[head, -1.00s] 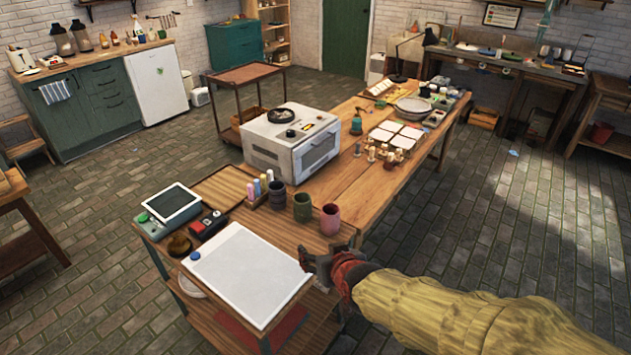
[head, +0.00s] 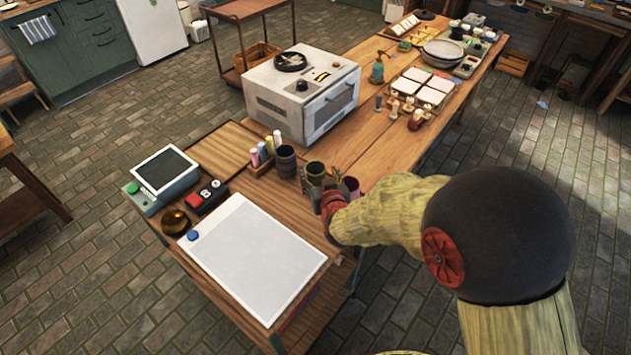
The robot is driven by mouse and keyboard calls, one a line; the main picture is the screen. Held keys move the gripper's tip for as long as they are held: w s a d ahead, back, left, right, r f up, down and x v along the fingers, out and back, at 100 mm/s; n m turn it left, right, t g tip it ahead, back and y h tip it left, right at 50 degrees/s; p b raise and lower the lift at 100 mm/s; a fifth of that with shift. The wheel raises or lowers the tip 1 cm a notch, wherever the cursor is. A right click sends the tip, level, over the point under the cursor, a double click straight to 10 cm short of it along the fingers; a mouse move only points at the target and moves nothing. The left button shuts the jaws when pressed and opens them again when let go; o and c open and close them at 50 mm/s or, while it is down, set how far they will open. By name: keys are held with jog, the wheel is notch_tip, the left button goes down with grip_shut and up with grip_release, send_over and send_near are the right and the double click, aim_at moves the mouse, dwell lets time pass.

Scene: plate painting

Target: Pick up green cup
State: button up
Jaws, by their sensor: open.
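I cannot tell whether a finger touches the cup. My arm also hides part of the pink cup.
A white oven (head: 301,98) stands behind the cups. A white board (head: 255,257) lies at the table's near end, with a card terminal (head: 163,174) beyond it. A wooden holder (head: 261,167) with colored bottles is left of the cups.

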aim_at(314, 164)
jog(key=b+x, duration=0.1)
jog(key=x, duration=0.1)
jog(key=b+x, duration=0.1)
jog(key=x, duration=0.1)
jog(key=shift+w+a+f, duration=0.25)
jog(key=shift+f, duration=0.15)
jog(key=shift+w, duration=0.3)
jog(key=shift+c, duration=1.2)
grip_shut()
